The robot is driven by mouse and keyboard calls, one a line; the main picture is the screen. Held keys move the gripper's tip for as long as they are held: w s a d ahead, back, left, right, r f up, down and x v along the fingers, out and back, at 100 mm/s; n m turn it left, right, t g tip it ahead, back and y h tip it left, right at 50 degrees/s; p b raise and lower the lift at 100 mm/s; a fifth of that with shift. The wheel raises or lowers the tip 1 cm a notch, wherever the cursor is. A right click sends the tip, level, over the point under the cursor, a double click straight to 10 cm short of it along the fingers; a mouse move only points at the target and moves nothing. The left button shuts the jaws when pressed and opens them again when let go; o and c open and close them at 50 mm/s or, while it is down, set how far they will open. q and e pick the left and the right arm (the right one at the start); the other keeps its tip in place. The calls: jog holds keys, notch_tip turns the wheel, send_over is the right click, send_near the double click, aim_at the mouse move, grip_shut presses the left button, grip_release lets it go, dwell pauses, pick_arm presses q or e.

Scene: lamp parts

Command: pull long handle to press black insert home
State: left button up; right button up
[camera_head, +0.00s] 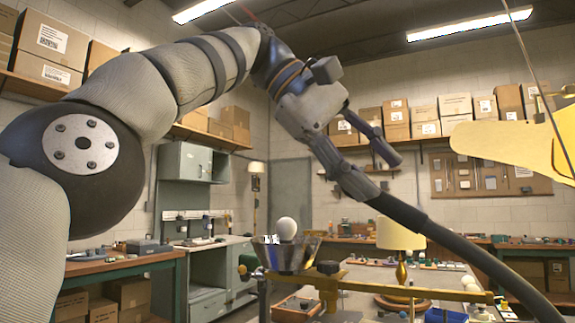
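A long dark handle (465,252) slopes from the lower right up to the middle of the view. My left gripper (384,179) is at its upper end. Its two dark fingers are spread apart, and the lower one overlaps the handle's end. I cannot tell whether it touches the handle. Below, a brass bar (400,290) runs across a press-like fixture with a dark knob (328,267). A silver cup (284,254) with a white ball (287,229) stands beside it. I cannot make out the black insert for certain. My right gripper is not in view.
A lamp with a cream shade (399,234) and brass stem stands behind the handle. A yellow shape (515,145) reaches in from the right. A wooden tray (297,306) and small parts lie low on the bench. The air above the bench is mostly free.

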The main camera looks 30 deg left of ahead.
pick_arm(q)
jog(key=s+a, duration=0.5)
jog(key=a, duration=0.4)
jog(key=shift+s+a, duration=0.35)
jog(key=shift+a, duration=0.05)
